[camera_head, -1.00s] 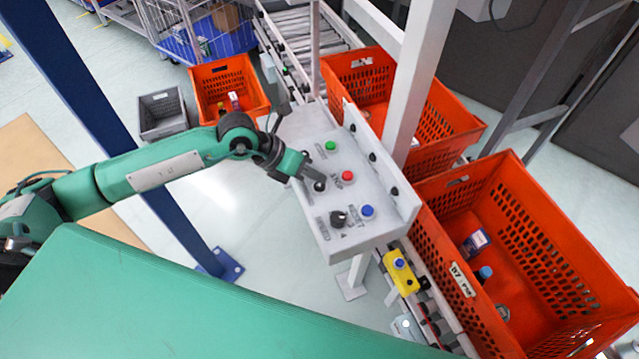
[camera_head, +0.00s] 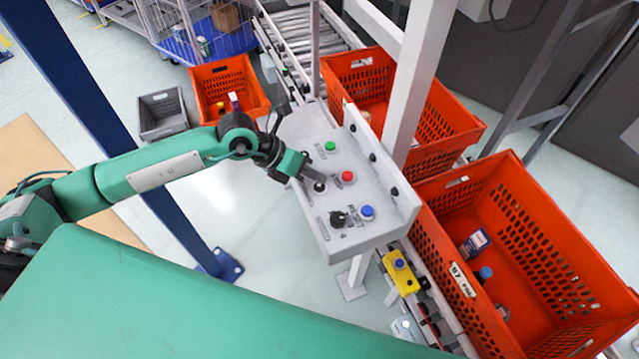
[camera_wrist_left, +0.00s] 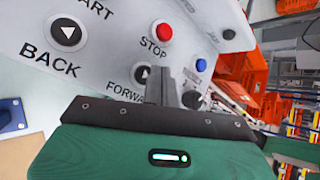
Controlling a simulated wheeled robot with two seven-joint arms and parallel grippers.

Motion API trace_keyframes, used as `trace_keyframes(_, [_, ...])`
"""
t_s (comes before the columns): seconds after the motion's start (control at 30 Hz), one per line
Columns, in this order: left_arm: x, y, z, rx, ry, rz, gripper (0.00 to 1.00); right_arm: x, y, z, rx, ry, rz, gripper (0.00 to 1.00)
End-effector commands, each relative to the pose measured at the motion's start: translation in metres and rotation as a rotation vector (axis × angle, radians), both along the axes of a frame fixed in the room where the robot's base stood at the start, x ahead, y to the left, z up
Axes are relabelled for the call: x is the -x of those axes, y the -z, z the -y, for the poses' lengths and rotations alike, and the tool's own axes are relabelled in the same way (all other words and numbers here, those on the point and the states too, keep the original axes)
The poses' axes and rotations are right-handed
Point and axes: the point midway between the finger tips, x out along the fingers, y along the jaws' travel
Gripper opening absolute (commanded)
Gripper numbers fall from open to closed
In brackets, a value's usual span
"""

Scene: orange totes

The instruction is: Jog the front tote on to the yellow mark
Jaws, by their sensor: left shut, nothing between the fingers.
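The front tote (camera_head: 535,235) is the large orange crate at the lower right of the head view, standing on the conveyor with a few small items inside. I cannot make out a yellow mark on the conveyor. My left gripper (camera_head: 318,179) is shut and empty, just above the grey control panel (camera_head: 375,234). Its fingers (camera_wrist_left: 168,86) are beside the FORWARD button (camera_wrist_left: 142,73) in the wrist view and partly cover its label. Whether they touch it I cannot tell. The BACK button (camera_wrist_left: 68,34) is clear of them. My right gripper is out of view.
The panel also has a green button (camera_head: 330,146), a red STOP button (camera_head: 348,176), a blue button (camera_head: 367,211) and a black knob (camera_head: 338,218). A second orange tote (camera_head: 440,115) stands behind a white post (camera_head: 418,85). A yellow box (camera_head: 402,280) sits beside the conveyor.

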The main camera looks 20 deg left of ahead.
Motion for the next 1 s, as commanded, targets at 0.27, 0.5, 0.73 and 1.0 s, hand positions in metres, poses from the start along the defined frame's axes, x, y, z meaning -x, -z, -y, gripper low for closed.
trace_keyframes(0.27, [0.0000, 0.0000, 0.0000, 0.000, 0.000, 0.000, 0.00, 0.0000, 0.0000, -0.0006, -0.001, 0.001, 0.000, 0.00])
trace_keyframes(0.5, [0.0001, 0.0019, 0.0000, 0.000, 0.000, 0.000, 0.00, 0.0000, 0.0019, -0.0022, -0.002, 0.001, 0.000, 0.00])
trace_keyframes(0.73, [0.0001, 0.0093, 0.0000, 0.000, 0.000, 0.000, 0.00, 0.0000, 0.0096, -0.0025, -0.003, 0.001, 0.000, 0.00])
trace_keyframes(1.0, [0.0001, 0.0082, 0.0000, 0.000, 0.000, 0.000, 0.00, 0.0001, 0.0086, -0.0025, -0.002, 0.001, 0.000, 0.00])
